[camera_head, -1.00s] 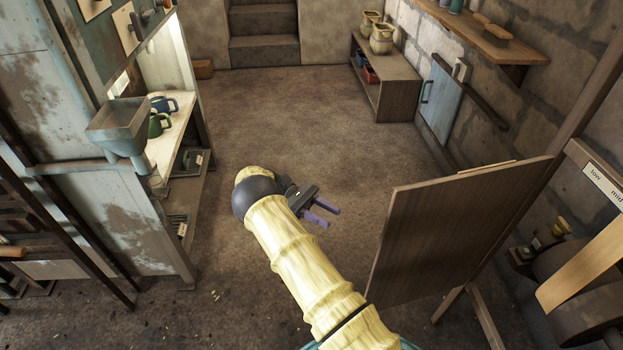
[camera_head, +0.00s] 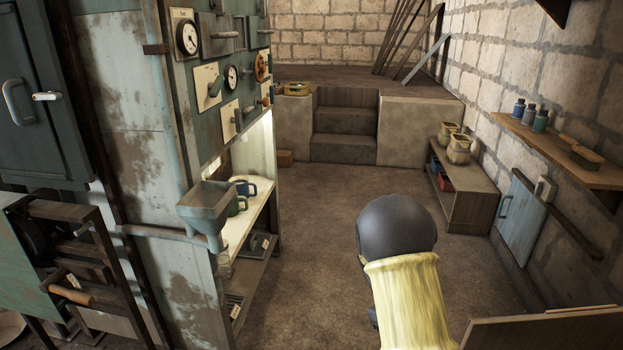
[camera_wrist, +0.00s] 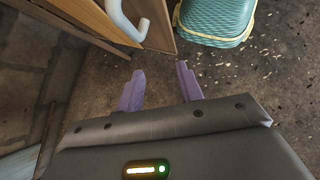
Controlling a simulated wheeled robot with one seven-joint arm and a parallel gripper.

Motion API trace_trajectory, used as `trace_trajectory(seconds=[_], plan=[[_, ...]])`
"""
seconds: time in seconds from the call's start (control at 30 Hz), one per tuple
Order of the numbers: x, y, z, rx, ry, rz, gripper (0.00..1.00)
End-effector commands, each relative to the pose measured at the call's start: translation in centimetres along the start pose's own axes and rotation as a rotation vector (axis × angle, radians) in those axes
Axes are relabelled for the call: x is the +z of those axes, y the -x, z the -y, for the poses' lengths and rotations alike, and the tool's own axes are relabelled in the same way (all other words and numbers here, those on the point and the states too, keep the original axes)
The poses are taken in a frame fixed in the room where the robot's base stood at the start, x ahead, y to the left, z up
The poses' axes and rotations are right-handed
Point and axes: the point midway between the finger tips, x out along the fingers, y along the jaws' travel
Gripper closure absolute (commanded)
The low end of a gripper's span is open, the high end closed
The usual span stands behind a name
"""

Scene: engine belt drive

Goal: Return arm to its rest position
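My gripper shows in the wrist view (camera_wrist: 161,90) with its two purple fingers apart and nothing between them. It points down towards the bare floor, with a wooden panel and a teal ribbed object ahead of it. In the head view my arm, yellow with a dark round joint, rises at the lower middle right. My gripper's fingers are hidden behind it there.
A metal cabinet with gauges (camera_head: 187,38) and a grey hopper (camera_head: 205,206) stands at left. A low shelf (camera_head: 466,200) with jars and a wall shelf (camera_head: 560,150) are at right. A wooden board (camera_head: 545,332) is at lower right. The middle floor is clear.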

Motion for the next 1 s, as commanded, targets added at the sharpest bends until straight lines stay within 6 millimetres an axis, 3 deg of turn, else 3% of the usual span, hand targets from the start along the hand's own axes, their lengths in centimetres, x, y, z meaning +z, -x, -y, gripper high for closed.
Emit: trace_trajectory(seconds=[0.5, 0.93, 1.0], plan=[[6.1, 1.7, 6.2, -0.127, -0.287, -0.597, 0.63], [9.8, 1.9, 9.2, -0.175, -0.466, -0.882, 0.63], [10.6, 3.2, 9.0, -0.175, -0.465, -0.879, 0.63]])
